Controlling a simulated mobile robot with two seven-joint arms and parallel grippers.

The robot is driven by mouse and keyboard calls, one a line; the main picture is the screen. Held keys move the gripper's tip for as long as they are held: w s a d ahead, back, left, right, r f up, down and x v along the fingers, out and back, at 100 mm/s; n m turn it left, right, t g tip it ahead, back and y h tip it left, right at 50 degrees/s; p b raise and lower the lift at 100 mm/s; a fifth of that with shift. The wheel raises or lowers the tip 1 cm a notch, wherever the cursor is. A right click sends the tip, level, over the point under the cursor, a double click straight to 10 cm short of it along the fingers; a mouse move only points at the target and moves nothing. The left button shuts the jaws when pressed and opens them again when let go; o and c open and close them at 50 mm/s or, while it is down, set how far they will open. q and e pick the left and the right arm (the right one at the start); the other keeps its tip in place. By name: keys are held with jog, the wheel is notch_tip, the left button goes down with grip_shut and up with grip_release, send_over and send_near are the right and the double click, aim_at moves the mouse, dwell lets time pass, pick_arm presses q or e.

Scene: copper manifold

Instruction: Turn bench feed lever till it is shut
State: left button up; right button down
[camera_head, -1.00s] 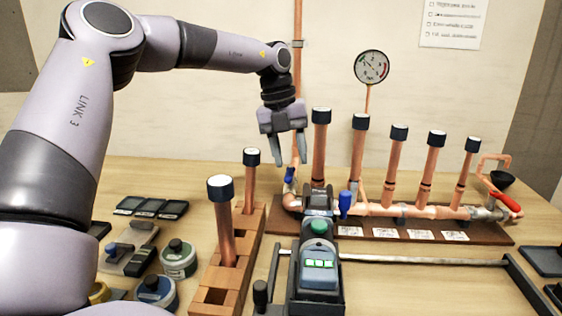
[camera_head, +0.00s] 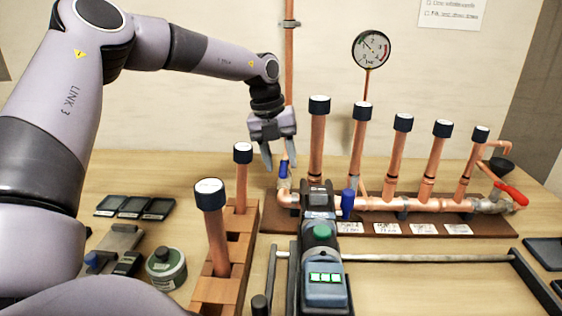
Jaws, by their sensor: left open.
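The copper manifold (camera_head: 385,205) lies along a dark brown board at the back of the bench. A small blue lever (camera_head: 283,170) stands roughly upright at its left end, at the foot of the wall pipe; it appears to be the bench feed lever. My left gripper (camera_head: 279,160) points down with its two fingers apart and empty. Its fingertips are just above and around the top of that lever in the picture; I cannot tell whether they touch it. A second blue lever (camera_head: 347,203) sits farther right, and a red lever (camera_head: 510,193) is at the right end. My right gripper is not in view.
Capped copper pipes rise from the manifold, and a gauge (camera_head: 370,50) stands behind. A blue-grey tool (camera_head: 324,275) is in front. A wooden rack (camera_head: 212,290) holds two capped pipes. Dark trays (camera_head: 134,207) and a round tin (camera_head: 165,268) lie left.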

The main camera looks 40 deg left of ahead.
pick_arm(q)
jog(key=shift+w+d+f, duration=0.1)
jog(key=shift+d+f, duration=0.05)
jog(key=shift+f, duration=0.6)
grip_shut()
